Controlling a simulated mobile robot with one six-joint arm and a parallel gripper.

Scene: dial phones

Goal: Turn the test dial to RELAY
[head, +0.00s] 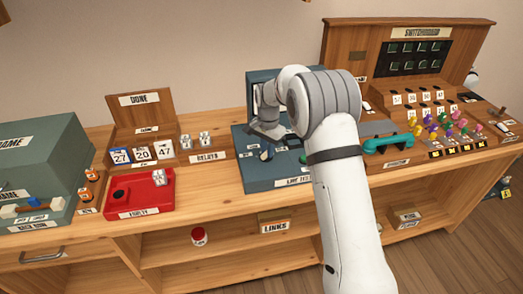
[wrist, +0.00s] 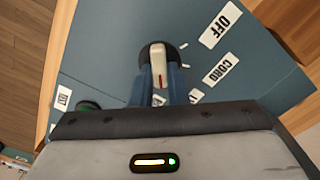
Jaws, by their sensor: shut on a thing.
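The test dial (wrist: 156,57) shows in the wrist view as a cream bar knob with a red line on a dark round base. It sits on a blue-grey panel (wrist: 110,40). My gripper (wrist: 158,85) has its two blue fingers closed on either side of the knob. An OFF label (wrist: 221,24) and a CORD label (wrist: 222,69) lie to the right of the dial. A further label below CORD is partly covered by my gripper; I cannot read RELAY on the panel. In the head view my gripper (head: 266,151) is over the teal test set (head: 262,180), and the dial is largely hidden.
A teal handset (head: 388,142) and the switchboard (head: 420,60) with coloured plugs are to the right. A green round part (wrist: 88,106) is left of my fingers.

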